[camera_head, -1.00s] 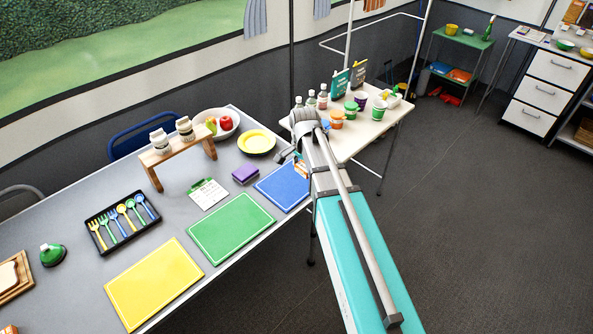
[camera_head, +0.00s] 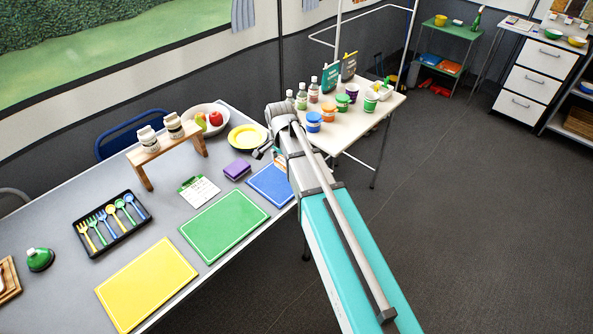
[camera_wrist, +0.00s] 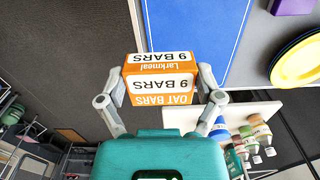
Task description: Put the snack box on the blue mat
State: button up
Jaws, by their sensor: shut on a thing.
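The snack box (camera_wrist: 160,82) is orange and white, with "OAT BARS" and "9 BARS" printed on it. In the wrist view my gripper (camera_wrist: 160,88) is shut on it, one finger on each side. The blue mat (camera_head: 270,185) lies flat on the grey table, at the right end of the row of mats. In the wrist view the blue mat (camera_wrist: 195,35) shows just beyond the box. In the head view my gripper (camera_head: 270,150) is above the table's right end, near the mat's far side; the box is mostly hidden there by my arm.
A green mat (camera_head: 225,225) and a yellow mat (camera_head: 147,284) lie left of the blue one. A purple sponge (camera_head: 237,170) and yellow plate (camera_head: 247,137) are close by. A side table (camera_head: 362,117) with bottles and tubs stands behind my arm.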

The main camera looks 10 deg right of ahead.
jog(key=a, duration=0.1)
jog(key=w+a+f, duration=0.1)
jog(key=shift+a+b, duration=0.35)
jog(key=shift+b, duration=0.05)
jog(key=w+d+f+b, duration=0.2)
jog(key=w, duration=0.1)
jog(key=w+d+f+b, duration=0.2)
jog(key=w+f+b, duration=0.1)
jog(key=w+d+f+b, duration=0.3)
jog(key=w, duration=0.1)
jog(key=shift+d+f, duration=0.1)
jog(key=shift+f, duration=0.15)
jog(key=shift+w+d+f+b, duration=0.25)
jog(key=shift+f+b, duration=0.05)
jog(key=shift+b, duration=0.2)
jog(key=shift+w+f, duration=0.1)
